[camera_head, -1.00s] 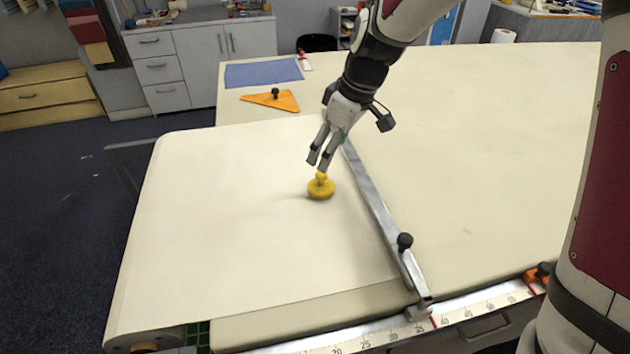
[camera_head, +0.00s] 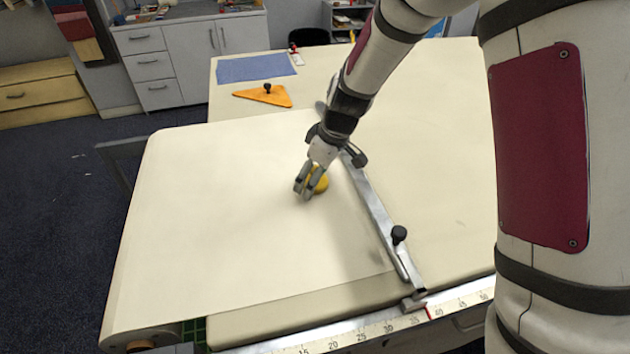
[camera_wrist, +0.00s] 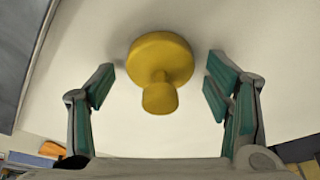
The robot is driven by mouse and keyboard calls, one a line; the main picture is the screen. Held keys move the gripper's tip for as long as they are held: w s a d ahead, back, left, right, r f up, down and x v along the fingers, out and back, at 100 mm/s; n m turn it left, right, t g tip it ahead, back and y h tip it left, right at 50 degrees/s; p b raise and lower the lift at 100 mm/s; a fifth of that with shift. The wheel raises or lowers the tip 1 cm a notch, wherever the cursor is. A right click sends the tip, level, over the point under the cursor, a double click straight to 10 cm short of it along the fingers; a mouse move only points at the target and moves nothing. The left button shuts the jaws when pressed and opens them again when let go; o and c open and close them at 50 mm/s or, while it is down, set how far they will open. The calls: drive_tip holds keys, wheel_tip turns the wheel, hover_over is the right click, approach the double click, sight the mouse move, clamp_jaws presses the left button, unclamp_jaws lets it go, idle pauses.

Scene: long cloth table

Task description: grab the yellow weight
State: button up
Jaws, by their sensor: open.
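The yellow weight (camera_head: 321,185) sits upright on the cream cloth, a round disc with a knob on top. In the head view it is partly hidden behind my gripper (camera_head: 309,190). In the wrist view the whole weight (camera_wrist: 160,62) shows between my open fingers (camera_wrist: 163,90), its knob towards me. The fingers stand apart on both sides of it, with a gap on each side. Nothing is held.
A metal straightedge (camera_head: 372,210) with a black knob lies just right of the weight. An orange triangle (camera_head: 264,96) and a blue cloth (camera_head: 256,68) lie at the back. A ruler (camera_head: 400,325) runs along the front edge. The cloth left of the weight is clear.

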drive_tip(key=shift+c, duration=0.6)
drive_tip(key=c, duration=1.3)
drive_tip(key=shift+c, duration=1)
drive_tip(key=shift+r, duration=0.1)
